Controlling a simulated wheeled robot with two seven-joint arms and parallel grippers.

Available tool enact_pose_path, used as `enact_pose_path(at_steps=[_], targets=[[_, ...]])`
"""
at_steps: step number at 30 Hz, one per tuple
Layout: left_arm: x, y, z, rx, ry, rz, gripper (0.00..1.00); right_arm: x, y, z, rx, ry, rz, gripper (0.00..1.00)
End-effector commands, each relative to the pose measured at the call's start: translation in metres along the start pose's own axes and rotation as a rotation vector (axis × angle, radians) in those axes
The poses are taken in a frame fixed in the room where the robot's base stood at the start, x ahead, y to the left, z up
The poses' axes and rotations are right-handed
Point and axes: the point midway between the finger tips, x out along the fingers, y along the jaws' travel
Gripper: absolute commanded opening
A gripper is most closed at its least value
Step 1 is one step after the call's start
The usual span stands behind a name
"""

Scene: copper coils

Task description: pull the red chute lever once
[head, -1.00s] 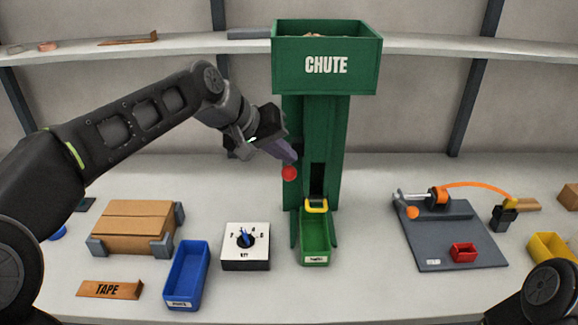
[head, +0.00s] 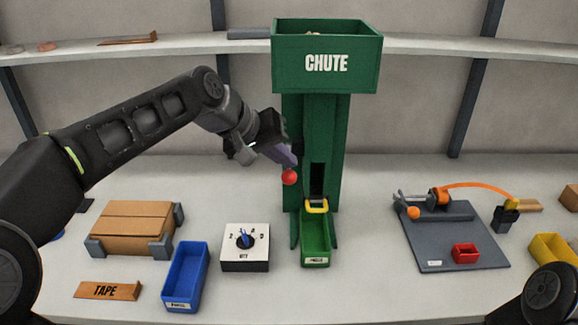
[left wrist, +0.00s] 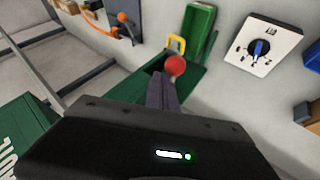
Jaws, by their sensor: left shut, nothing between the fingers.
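The green chute (head: 326,64) stands at the back middle, with a dark opening low in its column. The round red knob of its lever (head: 289,177) sits at the column's left side. My left gripper (head: 287,160) is shut and empty, its fingertips at the top of the knob in the head view. In the left wrist view the red knob (left wrist: 175,66) shows just past the fingertips (left wrist: 162,82); I cannot tell if they touch. The lever's arm is hidden. My right gripper is not in view.
A green bin (head: 315,247) stands under the chute. A grey board (head: 455,245) with a red tray lies at right.

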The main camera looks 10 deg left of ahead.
Motion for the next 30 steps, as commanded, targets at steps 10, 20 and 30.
enact_pose_path(at_steps=[10,20,30], targets=[[0.0035,-0.0027,0.0024,0.000,0.000,0.000,0.00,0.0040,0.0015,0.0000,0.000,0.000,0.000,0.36],[0.0062,-0.0048,0.0044,0.000,0.000,0.000,0.00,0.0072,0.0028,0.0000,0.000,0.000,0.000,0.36],[0.0091,-0.0068,0.0066,0.000,0.000,0.000,0.00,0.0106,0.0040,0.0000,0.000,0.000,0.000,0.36]])
